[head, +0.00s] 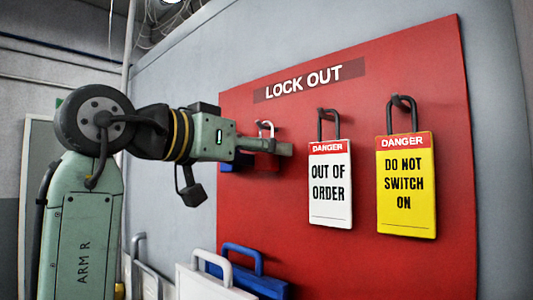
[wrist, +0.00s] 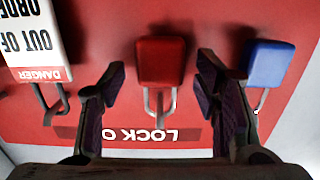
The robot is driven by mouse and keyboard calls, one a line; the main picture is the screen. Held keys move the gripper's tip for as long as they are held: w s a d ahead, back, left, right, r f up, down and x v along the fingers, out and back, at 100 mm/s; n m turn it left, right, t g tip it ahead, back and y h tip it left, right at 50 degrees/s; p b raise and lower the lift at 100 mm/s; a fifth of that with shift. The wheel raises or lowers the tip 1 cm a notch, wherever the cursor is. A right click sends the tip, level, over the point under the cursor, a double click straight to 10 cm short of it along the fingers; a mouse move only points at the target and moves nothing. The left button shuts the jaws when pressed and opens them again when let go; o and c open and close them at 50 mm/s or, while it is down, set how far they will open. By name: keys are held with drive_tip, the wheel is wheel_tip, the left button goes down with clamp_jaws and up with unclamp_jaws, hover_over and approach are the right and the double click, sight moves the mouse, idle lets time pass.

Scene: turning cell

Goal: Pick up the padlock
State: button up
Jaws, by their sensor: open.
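A red padlock (wrist: 160,62) hangs by its metal shackle on the red lock-out board. In the wrist view, which looks upside down, its body is between the two fingers of my gripper (wrist: 160,73), with a gap on each side. A blue padlock (wrist: 268,64) hangs just outside the right finger. In the head view my gripper (head: 284,149) reaches to the board from the left; the red padlock's shackle (head: 265,127) shows above the finger, and its body is mostly hidden. The blue padlock (head: 238,161) is partly hidden behind my gripper. My gripper is open and holds nothing.
The red board (head: 410,265) carries a white "out of order" tag (head: 331,185) and a yellow "do not switch on" tag (head: 405,185), right of my gripper. White (head: 205,285) and blue (head: 250,278) handled items stand below.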

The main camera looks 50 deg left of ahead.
drive_tip(key=shift+c, duration=0.2)
drive_tip(key=c, duration=1.2)
drive_tip(key=shift+r, duration=0.1)
drive_tip(key=shift+c, duration=0.2)
drive_tip(key=s+d+r+b, duration=0.1)
drive_tip(key=s+b, duration=0.3)
drive_tip(key=s, duration=1.4)
drive_tip(key=shift+d+r, duration=0.15)
drive_tip(key=shift+d, duration=0.35)
